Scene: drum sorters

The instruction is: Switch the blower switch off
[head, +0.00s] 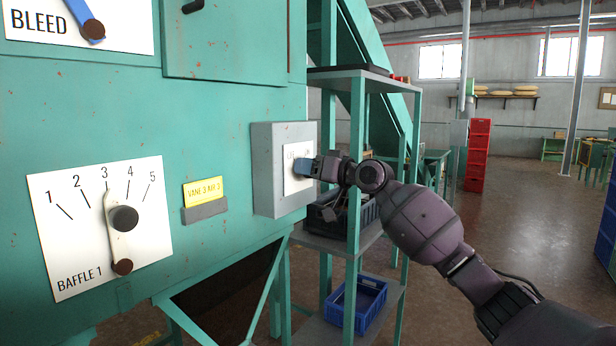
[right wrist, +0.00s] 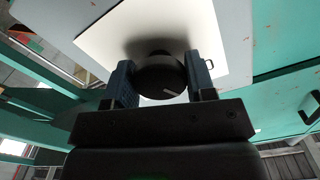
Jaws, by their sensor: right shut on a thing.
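A grey switch box (head: 268,172) is fixed to the green machine, with a white label plate (head: 291,178) on its front. The plate's lettering is partly hidden by my gripper and too small to read surely. In the right wrist view a round black knob (right wrist: 161,77) with a light mark stands out from the white plate (right wrist: 112,42). My right gripper (head: 306,170) is at the plate, its two blue-grey fingers (right wrist: 161,82) on either side of the knob, shut on it. The knob is hidden in the head view. My left gripper is not in view.
Left of the box are a baffle lever (head: 124,217) on a numbered plate, a yellow tag (head: 203,191) and a blue bleed lever (head: 82,12). A green shelf rack with a blue crate (head: 356,303) stands right behind the box. Open floor lies at the right.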

